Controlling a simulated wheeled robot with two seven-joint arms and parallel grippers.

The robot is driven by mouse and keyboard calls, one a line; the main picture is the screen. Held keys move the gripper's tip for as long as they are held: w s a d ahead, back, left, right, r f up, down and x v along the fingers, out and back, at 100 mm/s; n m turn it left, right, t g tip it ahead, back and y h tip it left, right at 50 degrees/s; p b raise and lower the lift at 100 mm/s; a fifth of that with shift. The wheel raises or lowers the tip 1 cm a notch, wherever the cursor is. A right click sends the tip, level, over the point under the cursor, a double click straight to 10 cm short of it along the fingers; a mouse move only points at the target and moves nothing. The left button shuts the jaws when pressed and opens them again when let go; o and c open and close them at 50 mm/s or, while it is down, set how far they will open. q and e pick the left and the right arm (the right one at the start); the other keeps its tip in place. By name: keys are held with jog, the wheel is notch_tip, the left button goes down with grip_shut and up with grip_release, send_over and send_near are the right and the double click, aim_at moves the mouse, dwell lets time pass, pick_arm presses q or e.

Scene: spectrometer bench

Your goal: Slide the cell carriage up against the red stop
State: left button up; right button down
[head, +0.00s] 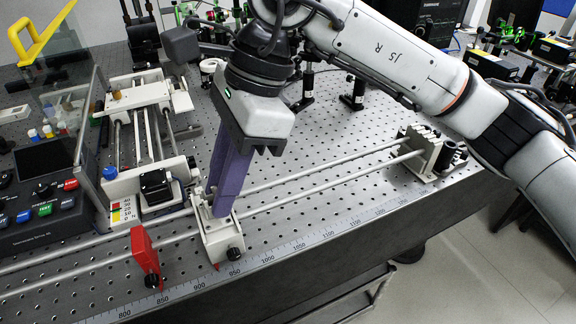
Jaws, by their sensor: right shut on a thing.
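The white cell carriage (218,241) sits on the two metal rails, with a black knob on its front and a red pointer near the 940 mark of the scale. My right gripper (221,208) reaches down from above. Its purple fingers are shut on the upper part of the cell carriage and hide what lies between them. The red stop (142,251) stands on the rails to the left of the carriage, near the 860 mark, with a black knob below. A clear gap separates carriage and stop. My left gripper is not in view.
A white stage with rods and a motor (157,187) stands behind the rails at left. A control box (40,200) with coloured buttons and a clear panel is further left. A white end block (428,150) holds the rails' right end. The rail between carriage and stop is free.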

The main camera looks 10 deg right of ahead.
jog(key=s+a, duration=0.1)
jog(key=a, duration=0.5)
jog(key=shift+s+a, duration=0.25)
jog(key=shift+s, duration=0.1)
jog(key=c, duration=1.6)
grip_release()
jog(key=v, duration=1)
jog(key=shift+d+r, duration=0.15)
